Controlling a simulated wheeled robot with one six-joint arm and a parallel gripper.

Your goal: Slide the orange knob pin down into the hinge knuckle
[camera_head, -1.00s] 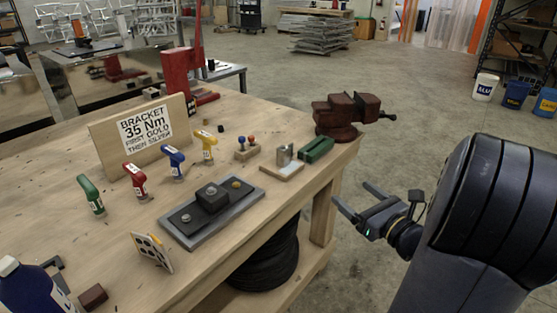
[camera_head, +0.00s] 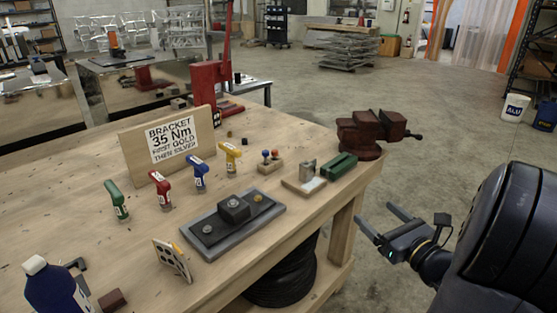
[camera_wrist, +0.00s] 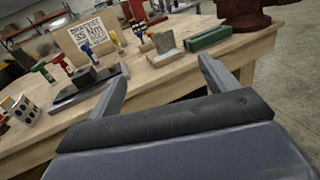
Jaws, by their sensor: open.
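A small wooden block (camera_head: 270,166) on the bench holds two upright pins, one with a blue knob (camera_head: 265,154) and one with an orange-red knob (camera_head: 275,153). Right of it, a grey metal hinge piece (camera_head: 308,169) stands on a light wooden board (camera_head: 293,184); its knuckle hole is too small to make out. The hinge piece also shows in the wrist view (camera_wrist: 165,42). My gripper (camera_head: 375,213) is open and empty, off the front right edge of the bench. Its two fingers point toward the bench in the wrist view (camera_wrist: 161,72).
A green block (camera_head: 339,166) lies right of the hinge board, and a brown vise (camera_head: 370,134) sits at the bench corner. A grey fixture plate (camera_head: 232,228), several coloured T-handled tools and a sign (camera_head: 172,142) stand to the left. Bare bench top (camera_head: 325,206) lies in front.

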